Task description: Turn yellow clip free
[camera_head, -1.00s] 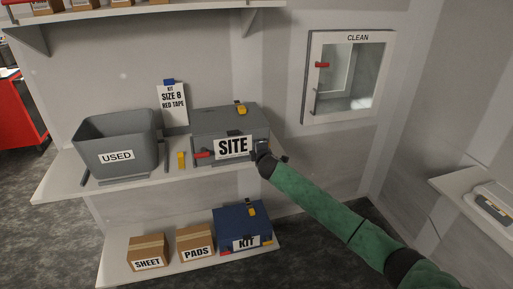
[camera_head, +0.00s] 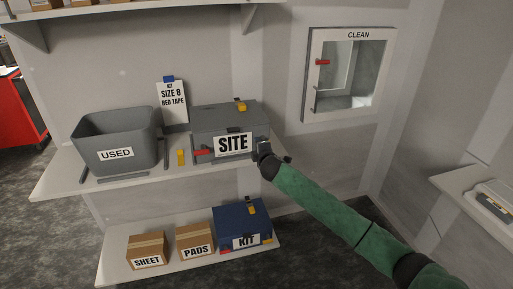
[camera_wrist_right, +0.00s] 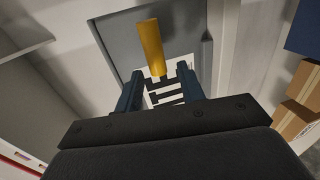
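The grey SITE box (camera_head: 225,122) stands on the upper shelf. My right gripper (camera_head: 265,148) is at the box's front right corner, beside the SITE label (camera_head: 233,144). In the right wrist view my right gripper (camera_wrist_right: 160,82) is open, with its two fingers apart. A yellow clip (camera_wrist_right: 150,42) stands just beyond and partly between the fingertips, in front of the grey box (camera_wrist_right: 118,38). I cannot tell whether they touch. My left gripper is not in view.
A grey USED bin (camera_head: 115,135) stands left on the shelf. A small yellow piece (camera_head: 181,157) lies between bin and box. A size card (camera_head: 172,102) stands behind. Below are SHEET (camera_head: 147,247) and PADS (camera_head: 194,238) cartons and a blue KIT box (camera_head: 232,224).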

